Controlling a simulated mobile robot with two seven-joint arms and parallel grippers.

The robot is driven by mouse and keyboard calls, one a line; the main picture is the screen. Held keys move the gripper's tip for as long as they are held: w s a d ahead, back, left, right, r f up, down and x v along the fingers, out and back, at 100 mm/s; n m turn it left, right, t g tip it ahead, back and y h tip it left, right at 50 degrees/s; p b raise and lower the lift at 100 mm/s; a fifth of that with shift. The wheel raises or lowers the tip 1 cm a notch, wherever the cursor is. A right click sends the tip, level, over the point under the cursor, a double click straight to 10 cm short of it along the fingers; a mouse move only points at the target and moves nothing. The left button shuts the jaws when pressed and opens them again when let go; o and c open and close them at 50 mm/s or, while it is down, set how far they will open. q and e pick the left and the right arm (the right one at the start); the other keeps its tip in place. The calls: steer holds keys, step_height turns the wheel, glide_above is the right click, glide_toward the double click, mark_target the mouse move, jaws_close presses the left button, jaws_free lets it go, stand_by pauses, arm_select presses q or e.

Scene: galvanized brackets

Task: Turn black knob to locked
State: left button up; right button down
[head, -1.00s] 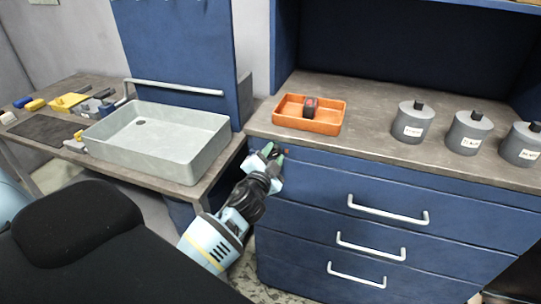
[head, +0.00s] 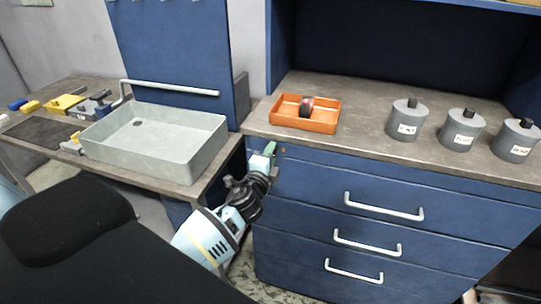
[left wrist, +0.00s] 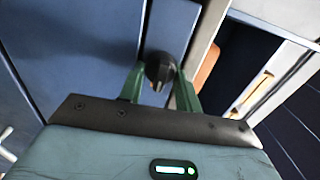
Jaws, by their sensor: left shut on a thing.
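The black knob (left wrist: 160,66) is on the blue cabinet front in the left wrist view, between the two green fingers of my left gripper (left wrist: 160,84). The gripper is shut on it. In the head view my left gripper (head: 270,150) is at the upper left corner of the blue drawer cabinet (head: 310,210), just below the worktop edge. The knob is hidden there behind the gripper. I cannot read any locked or unlocked mark. My right gripper is not in view.
An orange tray (head: 322,124) with a round dark and red thing (head: 306,107) stands on the worktop above. Several grey canisters (head: 407,122) are to its right. Three white drawer handles (head: 385,207) stick out below. A sink (head: 155,165) is left, a black chair (head: 70,225) in front.

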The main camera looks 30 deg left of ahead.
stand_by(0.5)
arm_select(q)
steer(key=o, duration=0.9)
steer(key=shift+o, duration=0.2)
steer(key=v, duration=0.8)
steer(key=shift+b, duration=0.3)
steer(key=shift+w+a, duration=0.1)
